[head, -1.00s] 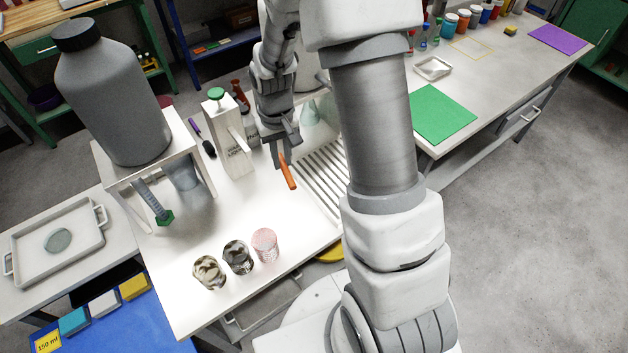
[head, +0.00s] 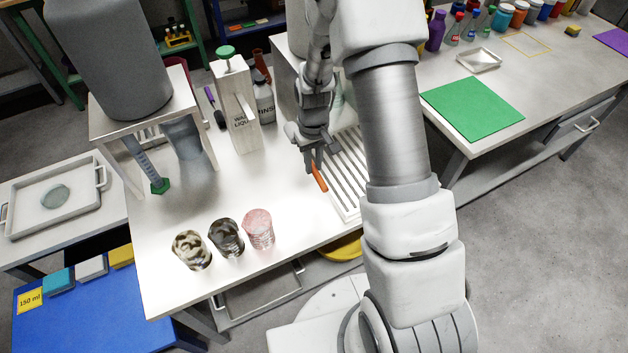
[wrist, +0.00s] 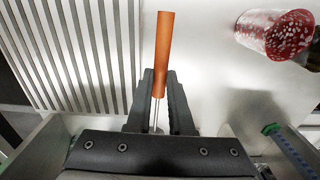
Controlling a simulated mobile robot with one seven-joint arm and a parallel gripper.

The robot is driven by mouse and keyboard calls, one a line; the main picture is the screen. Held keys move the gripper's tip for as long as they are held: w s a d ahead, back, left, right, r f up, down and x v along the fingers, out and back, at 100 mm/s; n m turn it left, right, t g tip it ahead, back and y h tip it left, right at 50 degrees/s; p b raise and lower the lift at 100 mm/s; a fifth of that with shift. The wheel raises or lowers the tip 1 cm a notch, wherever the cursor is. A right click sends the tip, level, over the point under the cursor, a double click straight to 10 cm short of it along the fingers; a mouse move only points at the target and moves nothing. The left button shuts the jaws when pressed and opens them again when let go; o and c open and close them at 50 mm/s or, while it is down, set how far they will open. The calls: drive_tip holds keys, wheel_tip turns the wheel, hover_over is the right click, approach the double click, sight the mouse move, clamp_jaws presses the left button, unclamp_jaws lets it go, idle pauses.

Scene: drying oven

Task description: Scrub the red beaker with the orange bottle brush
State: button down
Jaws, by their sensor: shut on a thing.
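The red beaker (head: 258,229), speckled with pale spots, stands upright on the white bench at the right end of a row of three. It also shows at the upper right of the wrist view (wrist: 272,32). My gripper (head: 313,160) is shut on the orange bottle brush (head: 319,178), beyond the beaker and to its right, clear of it. In the wrist view my gripper (wrist: 160,92) has the thin metal stem and the near end of the orange handle (wrist: 164,50) between its fingers. The brush's bristles are hidden.
A ribbed drying rack (head: 345,180) lies right of the brush. Two dark-stained beakers (head: 226,238) (head: 191,250) stand left of the red one. A stand (head: 130,118) with a big grey bottle (head: 110,60) and a liquid dispenser (head: 236,110) stand farther back. The bench middle is clear.

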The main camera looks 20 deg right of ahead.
drive_tip(key=shift+w+f+b, duration=0.15)
drive_tip(key=shift+f+b, duration=0.2)
drive_tip(key=shift+f, duration=0.95)
wheel_tip(320, 180, down, 7)
drive_tip(key=b, duration=0.5)
drive_tip(key=shift+b, duration=0.4)
